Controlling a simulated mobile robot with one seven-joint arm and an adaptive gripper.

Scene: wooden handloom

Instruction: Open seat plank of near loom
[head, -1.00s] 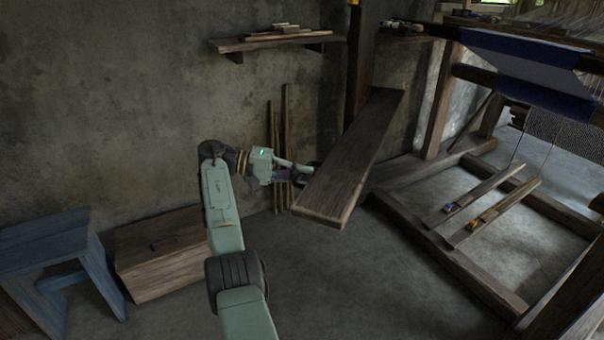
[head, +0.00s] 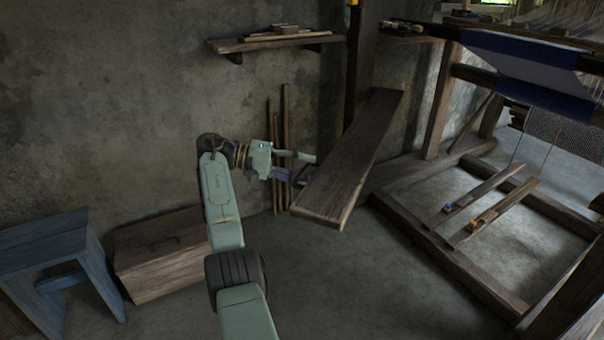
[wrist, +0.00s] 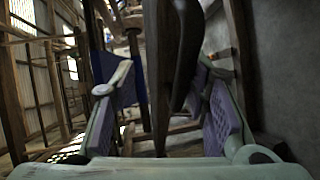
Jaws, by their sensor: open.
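The seat plank (head: 350,165) is a long dark wooden board in the middle of the head view. It slants from a dark upright post toward the front, its near end low and free of the floor. My gripper (head: 310,167) is at the plank's left edge, with its fingers apart. In the wrist view the open fingers (wrist: 165,105) stand left and right, and a dark board edge (wrist: 185,60) shows between them. I cannot tell whether either finger touches the plank.
The loom frame (head: 450,260) with two treadles stands at the right. A blue stool (head: 45,245) and a wooden chest (head: 160,270) are at the lower left. A wall shelf (head: 275,42) and leaning sticks (head: 285,130) are behind my arm. Floor in front of the plank is clear.

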